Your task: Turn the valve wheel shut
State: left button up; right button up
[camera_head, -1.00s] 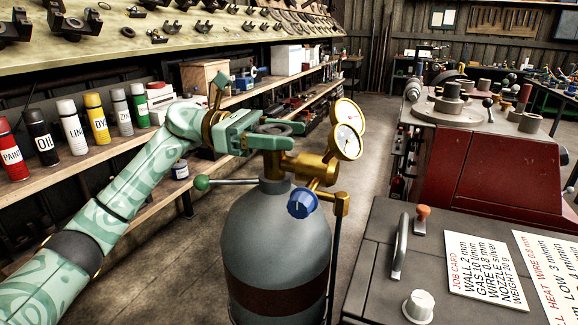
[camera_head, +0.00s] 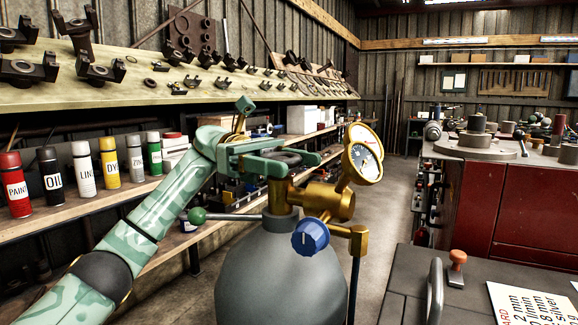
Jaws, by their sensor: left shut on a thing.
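The dark valve wheel (camera_head: 283,157) sits on top of the brass valve of a grey gas cylinder (camera_head: 280,272). My left gripper (camera_head: 290,158) comes in from the left at wheel height and is shut on the valve wheel, its green fingers on either side of the rim. Part of the wheel is hidden by the fingers. The brass regulator (camera_head: 318,199) with two gauges (camera_head: 364,160) and a blue knob (camera_head: 311,236) is just right of the valve. My right gripper is not in view.
A row of spray cans (camera_head: 110,163) stands on the wooden shelf (camera_head: 60,215) at left.

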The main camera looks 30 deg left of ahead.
pick_arm(q)
jog(key=o, duration=1)
jog(key=shift+c, duration=0.2)
jog(key=w+a+b, duration=0.2)
jog(key=a+b, duration=0.1)
jog(key=a, duration=0.8)
jog(key=shift+w+a, duration=0.15)
jog(key=shift+a, duration=0.2)
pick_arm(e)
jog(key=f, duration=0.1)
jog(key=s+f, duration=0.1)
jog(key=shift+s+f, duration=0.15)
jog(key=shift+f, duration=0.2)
pick_arm(q)
jog(key=shift+f, duration=0.1)
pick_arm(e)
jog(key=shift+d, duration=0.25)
